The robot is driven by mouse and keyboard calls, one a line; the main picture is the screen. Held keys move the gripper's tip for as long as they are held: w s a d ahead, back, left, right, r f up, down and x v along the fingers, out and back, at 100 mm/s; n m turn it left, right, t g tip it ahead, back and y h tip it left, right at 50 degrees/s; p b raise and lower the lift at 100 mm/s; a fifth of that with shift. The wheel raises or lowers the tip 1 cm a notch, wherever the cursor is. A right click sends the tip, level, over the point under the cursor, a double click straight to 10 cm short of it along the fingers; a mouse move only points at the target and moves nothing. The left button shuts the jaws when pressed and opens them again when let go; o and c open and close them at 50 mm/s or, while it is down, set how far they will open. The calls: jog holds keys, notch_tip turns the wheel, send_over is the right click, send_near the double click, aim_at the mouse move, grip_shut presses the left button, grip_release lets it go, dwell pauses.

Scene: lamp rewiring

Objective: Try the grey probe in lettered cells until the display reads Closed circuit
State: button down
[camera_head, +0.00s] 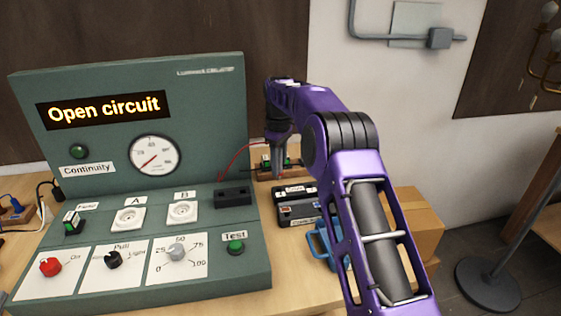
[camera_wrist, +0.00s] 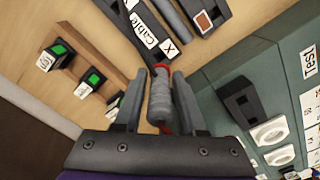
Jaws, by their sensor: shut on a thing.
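My gripper (camera_wrist: 159,95) is shut on the grey probe (camera_wrist: 159,100), which has a red collar. I cannot tell whether the tip touches the block. In the head view my gripper (camera_head: 277,160) is over the table right of the console, and the probe is hard to make out. A red wire (camera_head: 237,156) runs from the console toward it. The display (camera_head: 104,109) reads "Open circuit". The cell openings are too small or hidden to tell.
The green console (camera_head: 215,130) carries a dial (camera_head: 154,155), sockets A and B, knobs and a green Test button (camera_head: 236,246). A black labelled box (camera_head: 298,207), a blue-handled item (camera_head: 322,245) and a cardboard box (camera_head: 420,220) stand to its right. Green-topped blocks (camera_wrist: 93,78) sit nearby.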

aim_at(279, 178)
jog(key=shift+f+b, duration=0.9)
jog(key=shift+f, duration=1.75)
jog(key=shift+f, duration=0.5)
jog(key=shift+c, duration=2)
grip_release()
notch_tip(279, 178, up, 16)
jog(key=shift+w+r+p, duration=0.1)
jog(key=shift+p, duration=0.8)
jog(key=shift+r, duration=0.5)
jog(key=shift+d, duration=0.1)
